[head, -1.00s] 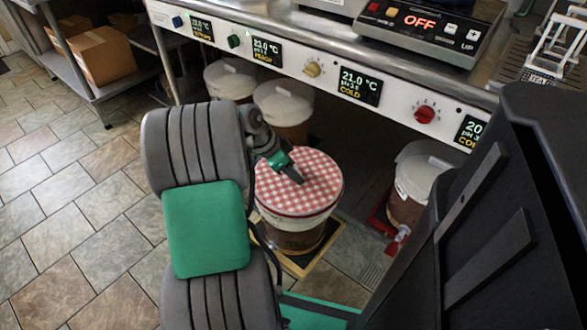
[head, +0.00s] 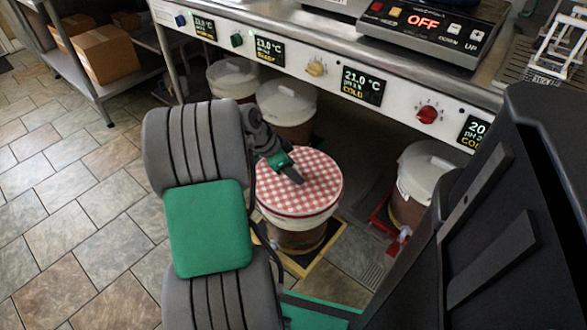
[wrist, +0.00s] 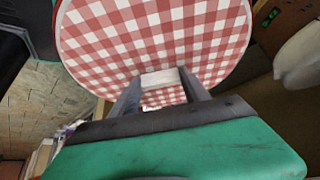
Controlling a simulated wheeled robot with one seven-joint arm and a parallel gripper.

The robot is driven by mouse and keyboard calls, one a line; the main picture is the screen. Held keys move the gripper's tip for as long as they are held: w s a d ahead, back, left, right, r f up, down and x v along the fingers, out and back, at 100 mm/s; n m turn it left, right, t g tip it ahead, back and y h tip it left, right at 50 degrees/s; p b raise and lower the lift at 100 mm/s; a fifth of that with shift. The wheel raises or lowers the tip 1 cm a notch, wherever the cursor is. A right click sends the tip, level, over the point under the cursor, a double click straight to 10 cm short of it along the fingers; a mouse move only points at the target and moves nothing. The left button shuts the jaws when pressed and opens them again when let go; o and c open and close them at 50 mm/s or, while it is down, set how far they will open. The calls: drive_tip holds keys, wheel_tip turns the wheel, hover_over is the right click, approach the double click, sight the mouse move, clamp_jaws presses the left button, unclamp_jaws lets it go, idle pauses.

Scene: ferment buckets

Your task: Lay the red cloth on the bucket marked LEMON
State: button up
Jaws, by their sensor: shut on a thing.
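The red cloth (head: 318,181) is a round, flat red-and-white check piece over a white-rimmed brown bucket (head: 297,240). In the wrist view the cloth (wrist: 155,38) spreads ahead of my fingers, with a pale block (wrist: 161,78) between them. My gripper (head: 297,178) is shut on the cloth by this block; it also shows in the wrist view (wrist: 161,88). I cannot tell whether the cloth touches the bucket or hangs just above it. No bucket name is readable, so I cannot tell which one is LEMON.
Lidded buckets stand under the counter behind (head: 286,98) and at the right (head: 425,172). The counter front (head: 318,70) with knobs and displays overhangs them. A yellow-edged base (head: 305,263) lies under the near bucket. Tiled floor (head: 70,210) is free at the left.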

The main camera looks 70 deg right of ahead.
drive_tip(key=shift+f+b, duration=0.6)
drive_tip(key=shift+f, duration=0.25)
idle(1.5)
drive_tip(key=o, duration=1.9)
drive_tip(key=shift+o, duration=0.2)
drive_tip(key=shift+r+p, duration=2.5)
drive_tip(key=shift+r, duration=1)
